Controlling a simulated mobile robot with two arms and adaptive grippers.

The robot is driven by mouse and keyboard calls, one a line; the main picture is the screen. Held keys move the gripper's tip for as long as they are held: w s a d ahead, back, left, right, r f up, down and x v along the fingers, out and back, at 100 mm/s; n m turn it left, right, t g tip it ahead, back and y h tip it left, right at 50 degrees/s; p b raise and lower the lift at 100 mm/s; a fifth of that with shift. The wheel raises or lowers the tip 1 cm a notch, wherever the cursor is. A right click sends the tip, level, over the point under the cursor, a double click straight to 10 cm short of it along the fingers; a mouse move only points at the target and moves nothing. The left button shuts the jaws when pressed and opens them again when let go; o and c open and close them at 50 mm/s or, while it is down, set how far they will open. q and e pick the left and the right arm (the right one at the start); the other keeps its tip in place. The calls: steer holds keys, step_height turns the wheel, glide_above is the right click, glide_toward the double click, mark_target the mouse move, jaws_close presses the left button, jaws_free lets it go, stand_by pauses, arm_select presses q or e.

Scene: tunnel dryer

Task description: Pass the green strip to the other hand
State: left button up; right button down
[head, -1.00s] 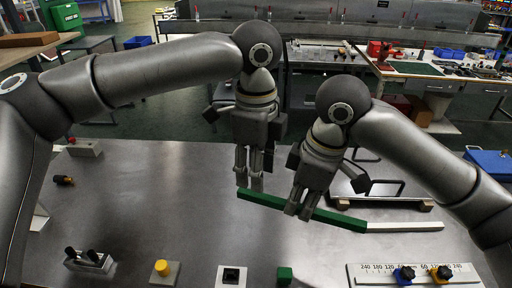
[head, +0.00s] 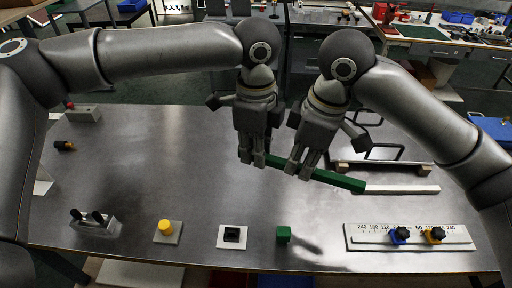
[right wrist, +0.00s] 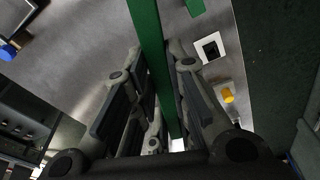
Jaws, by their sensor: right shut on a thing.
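The green strip (head: 335,180) runs from my left gripper's fingertips, past my right gripper, to a free end at the right. It slopes down to the right. My right gripper (head: 299,167) is shut on the green strip; in the right wrist view the strip (right wrist: 150,60) passes between its fingers. My left gripper (head: 252,160) points down at the strip's left end. Its fingers hide that end, and I cannot tell whether they grip it. The two grippers are close together, side by side.
A white bar (head: 402,189) lies beyond the strip's right end. The table's left middle is clear.

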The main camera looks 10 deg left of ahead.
steer(key=c, duration=1.3)
jaws_free()
steer(key=shift+s+a, duration=0.1)
steer(key=shift+r, duration=0.1)
